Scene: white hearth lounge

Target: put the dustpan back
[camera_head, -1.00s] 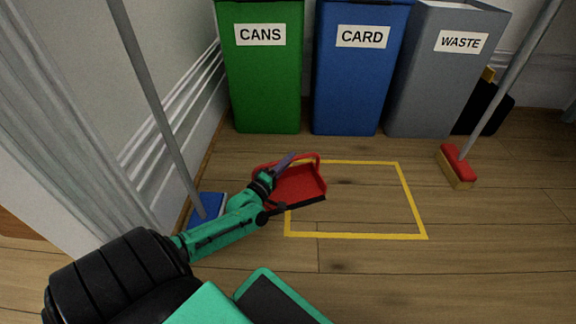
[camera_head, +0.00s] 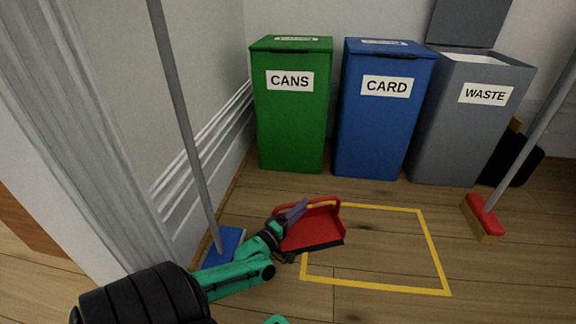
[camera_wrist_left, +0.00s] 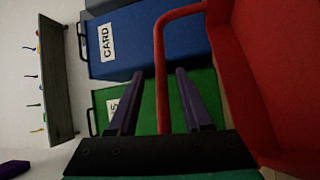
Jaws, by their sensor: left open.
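The red dustpan (camera_head: 320,230) lies on the floor over the left side of the yellow outline. My left gripper (camera_head: 297,211) reaches in from the left to the dustpan's handle side, with its fingers apart. In the left wrist view, the dustpan's red body (camera_wrist_left: 268,70) fills the right. Its thin handle loop (camera_wrist_left: 161,60) runs between the two open fingers of my left gripper (camera_wrist_left: 160,75), and no grip shows. My right gripper is not in view.
Green CANS (camera_head: 290,130), blue CARD (camera_head: 375,130) and grey WASTE (camera_head: 455,140) bins stand behind; the WASTE lid is up. A blue broom (camera_head: 228,240) stands left, a red broom (camera_head: 482,215) right. The wrist view shows a wall rack (camera_wrist_left: 56,80) with several coloured hooks.

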